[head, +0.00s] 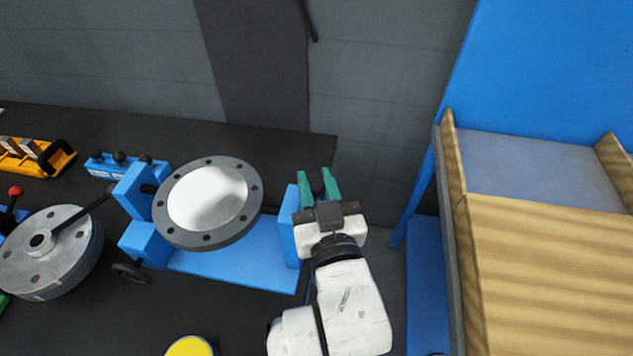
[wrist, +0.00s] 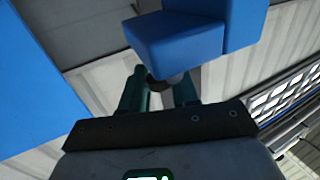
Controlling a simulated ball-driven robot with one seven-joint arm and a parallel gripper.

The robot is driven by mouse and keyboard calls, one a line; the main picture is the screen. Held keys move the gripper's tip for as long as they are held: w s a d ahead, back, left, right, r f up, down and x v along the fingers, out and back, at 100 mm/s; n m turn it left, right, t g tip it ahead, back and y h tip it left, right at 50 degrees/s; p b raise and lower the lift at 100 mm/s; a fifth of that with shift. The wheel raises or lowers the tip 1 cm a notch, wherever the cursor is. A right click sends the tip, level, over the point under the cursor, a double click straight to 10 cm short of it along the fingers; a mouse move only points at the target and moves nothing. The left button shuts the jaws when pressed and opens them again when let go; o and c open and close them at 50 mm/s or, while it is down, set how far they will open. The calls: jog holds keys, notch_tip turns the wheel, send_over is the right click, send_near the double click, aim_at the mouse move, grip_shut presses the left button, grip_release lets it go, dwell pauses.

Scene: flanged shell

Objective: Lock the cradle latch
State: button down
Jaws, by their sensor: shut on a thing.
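The blue cradle (head: 235,262) stands on the dark bench and holds a grey flanged shell (head: 252,212) with a ring of bolt holes and a pale centre. My gripper (head: 317,180) is at the cradle's right upright (head: 289,228). Its green fingers are on either side of a small dark knob (head: 316,187), apparently the latch's, and are shut on it. In the wrist view the knob (wrist: 157,84) sits between the fingers, beside a short grey pin (wrist: 178,78) below a blue block (wrist: 180,40). The latch's locking position cannot be made out.
A round grey flanged part (head: 60,262) with a dark handle lies at the left. A blue rack with black knobs (head: 120,157) and a yellow tray (head: 62,158) are behind it. A yellow-topped round object (head: 190,347) is at the front. A wooden-sided blue bench (head: 540,250) stands right.

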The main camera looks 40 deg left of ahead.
jog(key=shift+s+d+b, duration=0.2)
jog(key=shift+s+d, duration=0.25)
jog(key=shift+s, duration=0.25)
jog(key=shift+s+d+b, duration=0.15)
jog(key=shift+s+d, duration=0.25)
jog(key=shift+s, duration=0.3)
jog(key=c, duration=0.9)
grip_release()
jog(key=shift+s+d, duration=0.1)
jog(key=b+v, duration=0.1)
jog(key=v, duration=0.9)
jog(key=shift+s+d+b, duration=0.2)
jog(key=shift+d+b, duration=0.1)
jog(key=shift+b, duration=0.1)
